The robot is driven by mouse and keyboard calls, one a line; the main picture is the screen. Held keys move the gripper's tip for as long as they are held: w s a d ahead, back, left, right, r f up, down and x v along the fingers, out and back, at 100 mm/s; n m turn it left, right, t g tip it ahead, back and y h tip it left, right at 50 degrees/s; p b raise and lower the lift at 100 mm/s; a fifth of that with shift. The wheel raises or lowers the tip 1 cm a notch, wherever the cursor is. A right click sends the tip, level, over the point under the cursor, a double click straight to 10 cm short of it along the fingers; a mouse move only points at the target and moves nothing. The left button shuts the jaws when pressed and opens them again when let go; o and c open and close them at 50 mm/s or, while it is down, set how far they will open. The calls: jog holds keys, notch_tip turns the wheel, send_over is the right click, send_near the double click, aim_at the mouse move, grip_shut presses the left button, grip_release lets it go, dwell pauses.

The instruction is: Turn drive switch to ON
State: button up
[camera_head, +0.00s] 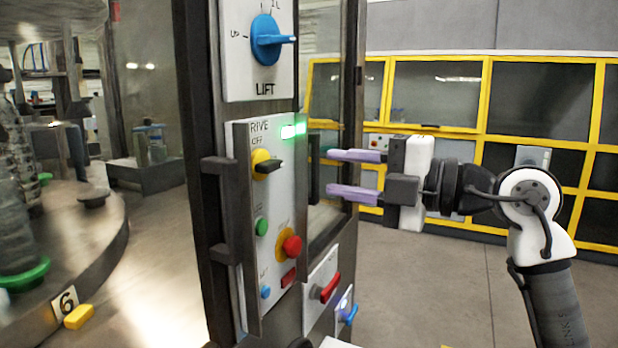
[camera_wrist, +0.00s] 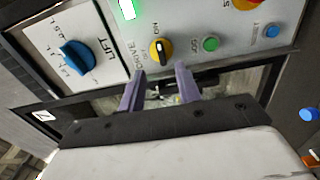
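The drive switch (camera_head: 265,166) is a black handle on a yellow round base, below the lettering "DRIVE" and what looks like "OFF" on the light grey panel. In the wrist view the drive switch (camera_wrist: 160,52) shows just beyond the fingertips, its handle upright in the picture. Which position it is set to I cannot tell. My gripper (camera_head: 332,172) is open, with two purple fingers pointing left toward the panel, right of the switch and apart from it. In the wrist view my gripper (camera_wrist: 161,71) has nothing between its fingers.
A lit green lamp (camera_head: 293,130) is above the switch. Below it are a green button (camera_head: 262,227), a red emergency button (camera_head: 292,246) and a blue button (camera_head: 265,292). The blue LIFT knob (camera_head: 268,40) is above. A dark handle bar (camera_head: 240,210) stands out along the panel's left edge.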

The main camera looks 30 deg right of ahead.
jog(key=shift+b+v, duration=0.3)
jog(key=shift+v, duration=2.1)
